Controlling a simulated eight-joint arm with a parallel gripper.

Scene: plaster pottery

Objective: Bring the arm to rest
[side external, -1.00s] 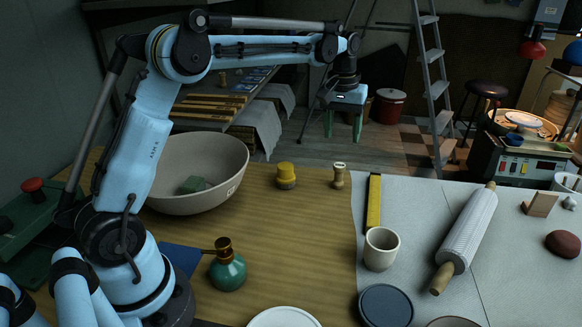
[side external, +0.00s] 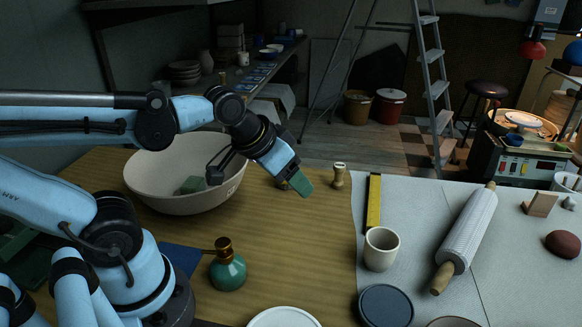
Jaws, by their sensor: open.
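My gripper (side external: 302,183) is in the middle of the side external view, tilted down to the right above the wooden table (side external: 290,235). Its green fingertip pads are at the end of the blue wrist, and the jaws are open. I see nothing held in them.
A large bowl (side external: 150,190) with a green block (side external: 193,184) stands behind my arm. A small wooden stamp (side external: 338,175) is right of my gripper. A green bottle (side external: 228,268) stands in front.

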